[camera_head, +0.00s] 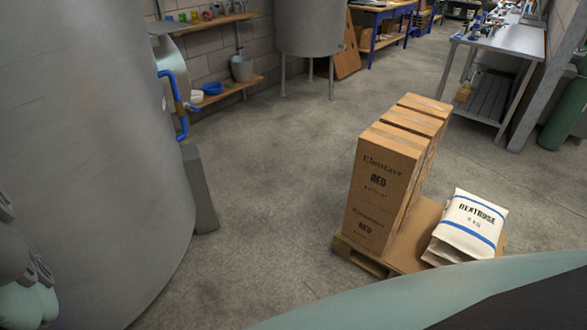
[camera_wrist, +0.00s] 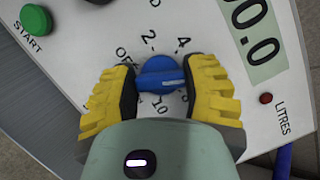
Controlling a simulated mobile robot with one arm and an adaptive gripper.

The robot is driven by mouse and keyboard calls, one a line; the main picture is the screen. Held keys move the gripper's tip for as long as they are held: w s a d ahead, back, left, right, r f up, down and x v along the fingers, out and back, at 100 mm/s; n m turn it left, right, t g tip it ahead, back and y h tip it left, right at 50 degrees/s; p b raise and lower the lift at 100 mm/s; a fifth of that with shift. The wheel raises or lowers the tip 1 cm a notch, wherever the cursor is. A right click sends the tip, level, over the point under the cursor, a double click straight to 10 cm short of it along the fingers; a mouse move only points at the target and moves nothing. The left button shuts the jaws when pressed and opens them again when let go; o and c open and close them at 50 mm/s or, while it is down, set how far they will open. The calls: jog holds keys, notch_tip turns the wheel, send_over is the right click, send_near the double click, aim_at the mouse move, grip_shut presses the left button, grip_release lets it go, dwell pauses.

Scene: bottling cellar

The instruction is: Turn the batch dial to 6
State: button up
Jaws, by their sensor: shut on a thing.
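The batch dial (camera_wrist: 160,72) is a blue knob on a pale panel (camera_wrist: 215,95) in the wrist view. My gripper (camera_wrist: 159,78) has yellow fingers with black pads, and it is shut on the knob from left and right. Printed marks OFF, 2, 4 and 10 show around the knob, with a partly covered 8 at lower right. The 6 is hidden, apparently behind the right finger. A pale line crosses the knob's near part, but I cannot tell which mark it points to. The dial is not seen in the head view.
On the panel are a green START button (camera_wrist: 36,20), a litres display (camera_wrist: 257,35) and a small red light (camera_wrist: 265,98). In the head view, cartons (camera_head: 383,190) and a dextrose sack (camera_head: 467,222) sit on a pallet (camera_head: 350,250). Open floor (camera_head: 270,180) lies left of them.

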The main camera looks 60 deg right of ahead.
jog(key=shift+w+d, duration=0.1)
dwell(0.3)
jog(key=o, duration=1.2)
jog(key=v, duration=1.2)
